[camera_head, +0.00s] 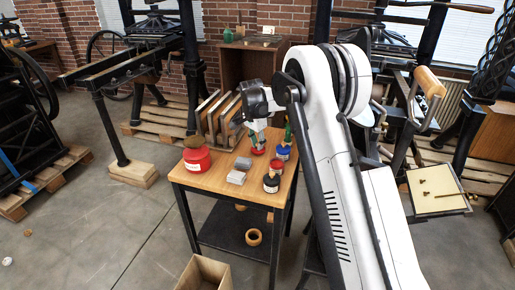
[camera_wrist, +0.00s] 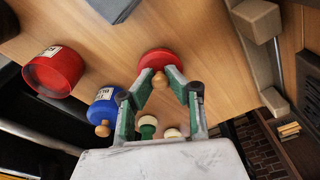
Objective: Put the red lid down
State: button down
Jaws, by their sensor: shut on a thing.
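The red lid (camera_wrist: 160,58) is a round red disc with a wooden knob (camera_wrist: 158,79). My gripper (camera_wrist: 168,84) is closed around the knob, with its green-lined fingers on either side. In the head view the red lid (camera_head: 258,151) is at the far part of the small wooden table (camera_head: 215,181), below my gripper (camera_head: 257,142). It is very low over the wood; I cannot tell whether it touches. A red jar (camera_wrist: 55,71) with a white label is to the left in the wrist view. A blue jar (camera_wrist: 104,106) with a wooden knob is nearer the lid.
Grey blocks (camera_head: 236,177) lie on the table left of the small jars. A large red tin (camera_head: 197,161) stands at the left edge. Green-and-wood pieces (camera_wrist: 148,125) show between my fingers. Bare wood lies around the lid.

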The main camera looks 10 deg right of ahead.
jog(key=shift+f, duration=0.85)
jog(key=shift+f, duration=0.2)
jog(key=c, duration=1.7)
grip_release()
jog(key=shift+r, duration=0.1)
jog(key=shift+c, duration=0.2)
